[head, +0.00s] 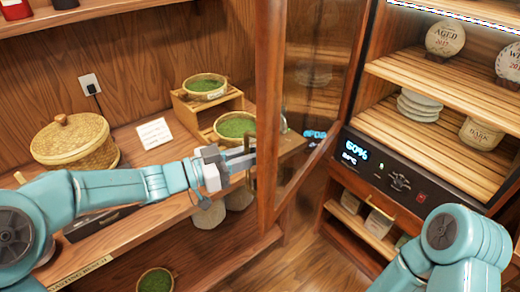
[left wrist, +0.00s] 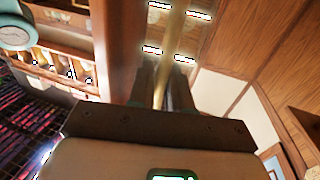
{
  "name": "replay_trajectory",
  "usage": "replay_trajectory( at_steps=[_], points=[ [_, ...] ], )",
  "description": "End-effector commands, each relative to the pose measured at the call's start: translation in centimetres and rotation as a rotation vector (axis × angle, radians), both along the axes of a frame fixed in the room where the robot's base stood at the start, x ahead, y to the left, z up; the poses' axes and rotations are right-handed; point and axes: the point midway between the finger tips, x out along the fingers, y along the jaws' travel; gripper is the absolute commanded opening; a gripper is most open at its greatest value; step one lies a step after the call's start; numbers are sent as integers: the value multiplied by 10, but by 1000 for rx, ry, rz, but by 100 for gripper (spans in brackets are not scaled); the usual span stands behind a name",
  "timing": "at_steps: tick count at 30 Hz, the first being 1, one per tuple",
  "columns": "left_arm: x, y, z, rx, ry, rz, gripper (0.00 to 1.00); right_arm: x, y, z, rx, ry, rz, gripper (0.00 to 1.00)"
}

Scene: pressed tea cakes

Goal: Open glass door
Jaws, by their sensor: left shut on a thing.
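The glass door (head: 318,70) has a wooden frame and stands swung out at the left of the lit cabinet, whose shelves show uncovered. Its glass reflects the cabinet's display. My left gripper (head: 246,162) is shut on the door's brass handle, by the near edge of the frame. In the left wrist view the brass handle (left wrist: 172,45) runs up from between the fingers of my left gripper (left wrist: 165,85). My right arm shows at the lower right of the head view, but its gripper is out of view.
The cabinet (head: 440,160) holds tea cakes on slatted shelves above a panel reading 60%. Left of the door, a wooden shelf unit carries a lidded basket (head: 75,143), bowls of green tea (head: 205,86) and a small card (head: 154,133). Wooden floor shows below the door.

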Motion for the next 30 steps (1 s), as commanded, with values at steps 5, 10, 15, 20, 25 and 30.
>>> replay_trajectory(
  at_steps=[5, 10, 15, 20, 25, 30],
  points=[
    [15, 18, 6, -4, 0, -43, 0, 0, 0, 27, 0, 0, 0, 52],
    [24, 29, 5, -4, 0, -75, 0, 0, 0, 39, 0, 0, 0, 52],
    [29, 35, 3, -4, -2, -90, 0, 0, 0, 43, 0, 0, 0, 52],
    [30, 37, 2, -5, -3, -93, 0, 0, 0, 43, 0, 0, 0, 52],
    [30, 37, 2, -5, -3, -93, 0, 0, 0, 43, 0, 0, 0, 52],
    [30, 38, 2, -4, -2, -93, 33, 0, 0, 43, 0, 0, 0, 52]
  ],
)
